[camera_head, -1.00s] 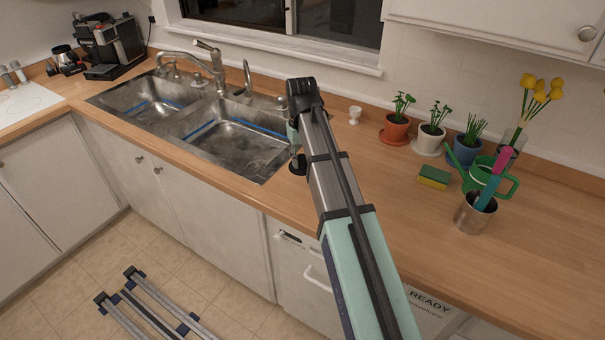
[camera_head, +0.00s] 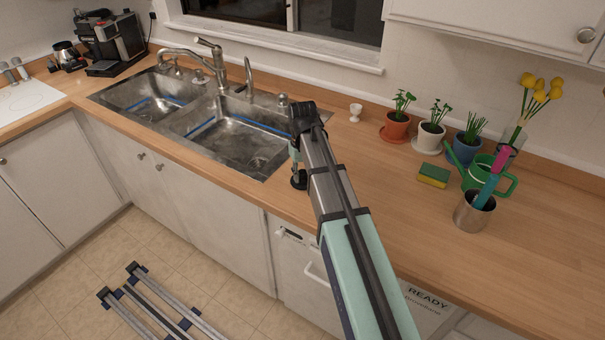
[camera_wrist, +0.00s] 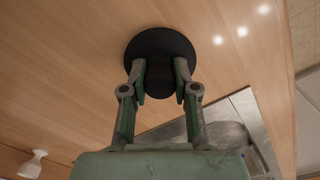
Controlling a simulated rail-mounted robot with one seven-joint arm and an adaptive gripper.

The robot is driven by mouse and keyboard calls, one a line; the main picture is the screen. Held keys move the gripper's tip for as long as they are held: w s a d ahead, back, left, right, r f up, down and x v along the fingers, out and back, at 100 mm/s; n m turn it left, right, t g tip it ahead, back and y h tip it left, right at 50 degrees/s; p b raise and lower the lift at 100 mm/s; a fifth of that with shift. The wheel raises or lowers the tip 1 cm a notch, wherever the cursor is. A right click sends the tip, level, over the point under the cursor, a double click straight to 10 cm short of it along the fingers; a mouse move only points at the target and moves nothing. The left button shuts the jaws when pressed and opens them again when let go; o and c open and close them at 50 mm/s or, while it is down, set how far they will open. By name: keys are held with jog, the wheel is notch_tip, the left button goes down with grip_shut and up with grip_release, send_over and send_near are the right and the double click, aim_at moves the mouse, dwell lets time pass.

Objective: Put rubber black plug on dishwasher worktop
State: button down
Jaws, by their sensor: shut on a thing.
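The rubber black plug (camera_wrist: 160,50) is a round black disc with a knob, held between the fingertips of my gripper (camera_wrist: 160,80) in the wrist view. My gripper is shut on it. In the head view the plug (camera_head: 299,182) shows as a small dark shape below my arm, at the wooden worktop (camera_head: 385,220) just right of the sink. My arm hides part of the gripper there. I cannot tell whether the plug touches the wood. The white dishwasher front (camera_head: 300,268) is below this stretch of worktop.
The double sink (camera_head: 225,135) lies left of my gripper. A white egg cup (camera_head: 355,112), potted plants (camera_head: 432,138), a sponge (camera_head: 433,175), a green watering can (camera_head: 478,172) and a metal cup (camera_head: 473,215) stand to the right. The worktop between is clear.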

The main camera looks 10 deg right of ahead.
aim_at(302, 172)
jog(key=shift+f, duration=0.1)
jog(key=c, duration=0.9)
grip_release()
notch_tip(302, 172, up, 12)
jog(key=shift+r+b, duration=0.15)
jog(key=shift+b, duration=0.95)
